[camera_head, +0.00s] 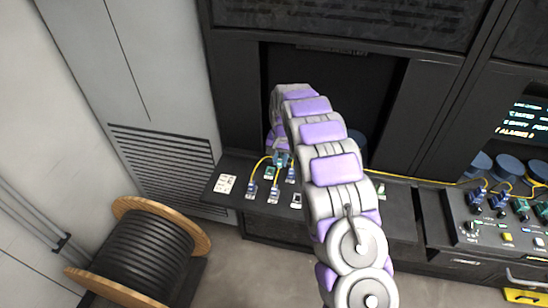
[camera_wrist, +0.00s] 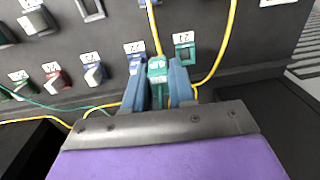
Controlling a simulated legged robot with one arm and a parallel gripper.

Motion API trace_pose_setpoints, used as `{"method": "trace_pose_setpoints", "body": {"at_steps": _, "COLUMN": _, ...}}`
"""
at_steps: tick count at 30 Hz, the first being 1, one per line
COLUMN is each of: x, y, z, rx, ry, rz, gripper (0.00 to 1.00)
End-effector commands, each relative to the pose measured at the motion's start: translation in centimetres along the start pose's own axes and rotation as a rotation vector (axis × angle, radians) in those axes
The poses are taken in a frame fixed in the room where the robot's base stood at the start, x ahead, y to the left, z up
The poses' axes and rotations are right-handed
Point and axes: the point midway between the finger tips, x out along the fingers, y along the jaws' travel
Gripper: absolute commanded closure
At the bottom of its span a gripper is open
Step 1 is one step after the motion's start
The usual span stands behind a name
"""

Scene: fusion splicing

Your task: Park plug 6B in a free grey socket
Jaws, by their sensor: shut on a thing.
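My gripper (camera_wrist: 158,78) is shut on a green plug (camera_wrist: 157,68), with a yellow cable running up from it in the wrist view. The writing on the plug is too small to read surely. The blue-grey fingers stand on either side of it, over the panel; whether it touches the panel is unclear. In the head view my gripper (camera_head: 281,158) is over the left part of the shelf panel, partly hidden by my arm. An empty-looking grey socket frame (camera_wrist: 91,9) is at the upper left of the wrist view. A pale frame (camera_head: 297,201) shows near the panel's front edge.
A green socket (camera_wrist: 184,52) is just right of the held plug. Blue (camera_wrist: 95,75) and red (camera_wrist: 56,81) plugs sit to its left, with green and yellow cables crossing. A cable drum (camera_head: 150,250) stands at left; another plug panel (camera_head: 500,225) is at right.

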Motion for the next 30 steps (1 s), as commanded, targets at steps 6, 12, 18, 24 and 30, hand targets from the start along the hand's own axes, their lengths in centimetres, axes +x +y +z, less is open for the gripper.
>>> {"method": "trace_pose_setpoints", "body": {"at_steps": 6, "x": 0.1, "y": 1.2, "z": 1.3, "rx": -0.001, "ry": 0.002, "rz": 0.003, "gripper": 1.00}}
{"method": "trace_pose_setpoints", "body": {"at_steps": 12, "x": 0.1, "y": 2.7, "z": 2.5, "rx": 0.000, "ry": -0.002, "rz": 0.004, "gripper": 1.00}}
{"method": "trace_pose_setpoints", "body": {"at_steps": 18, "x": 0.0, "y": 4.3, "z": 3.6, "rx": 0.000, "ry": 0.000, "rz": 0.001, "gripper": 1.00}}
{"method": "trace_pose_setpoints", "body": {"at_steps": 24, "x": 0.0, "y": 5.6, "z": 4.8, "rx": -0.001, "ry": -0.002, "rz": 0.002, "gripper": 1.00}}
{"method": "trace_pose_setpoints", "body": {"at_steps": 30, "x": -0.2, "y": 6.8, "z": 5.9, "rx": -0.001, "ry": 0.000, "rz": 0.003, "gripper": 1.00}}
